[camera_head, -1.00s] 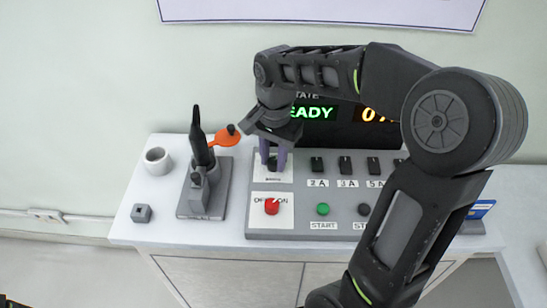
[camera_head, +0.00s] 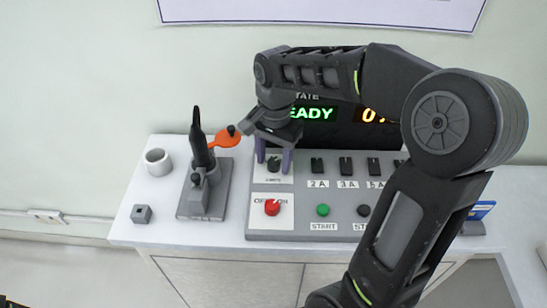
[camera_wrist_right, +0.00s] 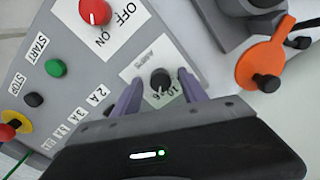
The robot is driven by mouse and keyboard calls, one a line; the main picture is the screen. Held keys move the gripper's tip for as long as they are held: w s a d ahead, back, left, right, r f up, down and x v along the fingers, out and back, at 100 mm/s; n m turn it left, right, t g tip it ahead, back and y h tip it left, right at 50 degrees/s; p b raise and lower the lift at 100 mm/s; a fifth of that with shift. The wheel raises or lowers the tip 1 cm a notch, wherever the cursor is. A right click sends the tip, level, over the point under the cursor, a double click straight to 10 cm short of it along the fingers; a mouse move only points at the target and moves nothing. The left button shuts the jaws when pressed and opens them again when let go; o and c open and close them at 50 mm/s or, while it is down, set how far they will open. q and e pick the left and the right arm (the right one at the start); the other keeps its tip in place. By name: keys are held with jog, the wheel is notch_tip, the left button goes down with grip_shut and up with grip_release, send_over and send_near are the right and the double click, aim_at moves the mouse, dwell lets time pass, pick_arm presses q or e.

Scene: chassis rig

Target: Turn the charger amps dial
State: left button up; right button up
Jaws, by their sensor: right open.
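The amps dial (camera_head: 273,164) is a small black knob on a white plate at the upper left of the grey control panel (camera_head: 257,236). It also shows in the right wrist view (camera_wrist_right: 160,80), with the label AMPS and the numbers 10 and 6 beside it. My right gripper (camera_head: 273,157) is open, with one purple finger on each side of the dial. In the right wrist view the fingers (camera_wrist_right: 158,82) stand apart from the knob, with a gap on both sides. My left gripper is not in view.
A red OFF/ON knob (camera_head: 272,207) and a green START button (camera_head: 323,210) sit below the dial. Black switches (camera_head: 317,165) line up to its right. A grey stand (camera_head: 202,205) with an orange disc (camera_head: 226,138) is at left. A lit display (camera_head: 316,113) is behind.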

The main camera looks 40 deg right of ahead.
aim_at(274, 162)
notch_tip(274, 162, up, 8)
jog(key=shift+s+f, duration=0.1)
dwell(0.4)
dwell(0.4)
